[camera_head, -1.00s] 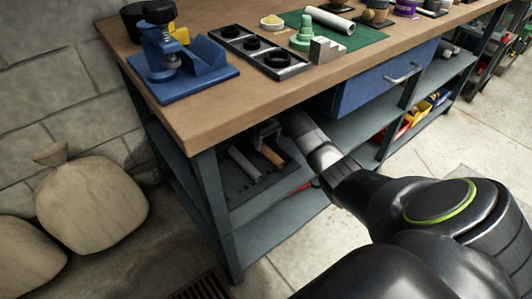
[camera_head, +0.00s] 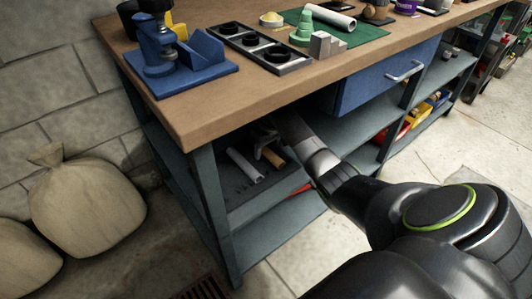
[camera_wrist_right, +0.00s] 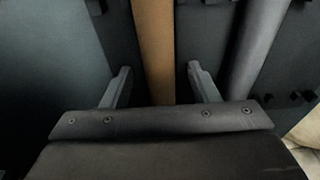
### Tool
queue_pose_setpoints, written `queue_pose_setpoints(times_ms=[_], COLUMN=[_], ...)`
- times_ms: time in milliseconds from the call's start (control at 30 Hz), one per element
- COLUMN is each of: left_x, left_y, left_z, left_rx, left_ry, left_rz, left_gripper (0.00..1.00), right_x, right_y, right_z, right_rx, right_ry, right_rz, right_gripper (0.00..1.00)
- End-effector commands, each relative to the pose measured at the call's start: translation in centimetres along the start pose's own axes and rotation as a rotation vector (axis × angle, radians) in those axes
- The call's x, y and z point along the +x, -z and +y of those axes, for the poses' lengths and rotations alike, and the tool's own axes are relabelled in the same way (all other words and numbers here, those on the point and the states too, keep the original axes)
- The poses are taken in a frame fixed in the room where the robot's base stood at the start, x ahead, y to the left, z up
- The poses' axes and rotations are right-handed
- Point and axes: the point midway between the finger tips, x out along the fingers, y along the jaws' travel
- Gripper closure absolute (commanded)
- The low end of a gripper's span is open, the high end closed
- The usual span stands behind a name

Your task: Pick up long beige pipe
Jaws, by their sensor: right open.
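The long beige pipe (camera_wrist_right: 153,45) runs lengthwise between the two open fingers of my right gripper (camera_wrist_right: 158,85) in the right wrist view, with room on both sides. In the head view the beige pipe (camera_head: 277,156) lies on the upper shelf under the workbench, partly hidden by my right gripper (camera_head: 266,143). A grey pipe (camera_head: 244,165) lies to its left there; it also shows on the right of the right wrist view (camera_wrist_right: 257,40). My left gripper is not in view.
The workbench top (camera_head: 190,115) overhangs the shelf, and a bench leg (camera_head: 212,205) stands at the front corner. A lower shelf (camera_head: 275,228) lies below with a red item (camera_head: 300,189) near it. A blue drawer (camera_head: 385,72) hangs to the right.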

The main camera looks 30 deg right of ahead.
Motion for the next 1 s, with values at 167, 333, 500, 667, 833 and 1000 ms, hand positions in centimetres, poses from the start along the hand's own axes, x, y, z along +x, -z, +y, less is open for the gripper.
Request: queue_pose_setpoints(times_ms=[167, 333, 500, 667, 833, 1000], left_x=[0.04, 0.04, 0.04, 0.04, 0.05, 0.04], left_y=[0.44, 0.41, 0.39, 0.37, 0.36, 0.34], left_z=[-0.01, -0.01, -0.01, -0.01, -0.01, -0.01], left_rx=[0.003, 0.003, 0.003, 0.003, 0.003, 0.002], left_ry=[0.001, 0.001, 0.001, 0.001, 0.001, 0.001], left_rz=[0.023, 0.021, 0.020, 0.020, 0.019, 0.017], left_gripper=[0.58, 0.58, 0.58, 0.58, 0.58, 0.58], right_x=[0.11, 0.10, 0.10, 0.10, 0.08, 0.05], right_y=[0.02, 0.02, 0.01, 0.01, 0.02, 0.03], right_z=[-0.02, -0.02, -0.02, -0.02, -0.02, -0.01], right_rx=[0.000, 0.000, 0.000, 0.000, 0.000, 0.000], right_ry=[0.000, 0.000, 0.000, 0.000, 0.000, 0.000], right_rz=[0.000, 0.000, 0.000, 0.000, 0.000, 0.000], right_gripper=[0.45, 0.49, 0.72, 0.93, 0.96, 0.96])
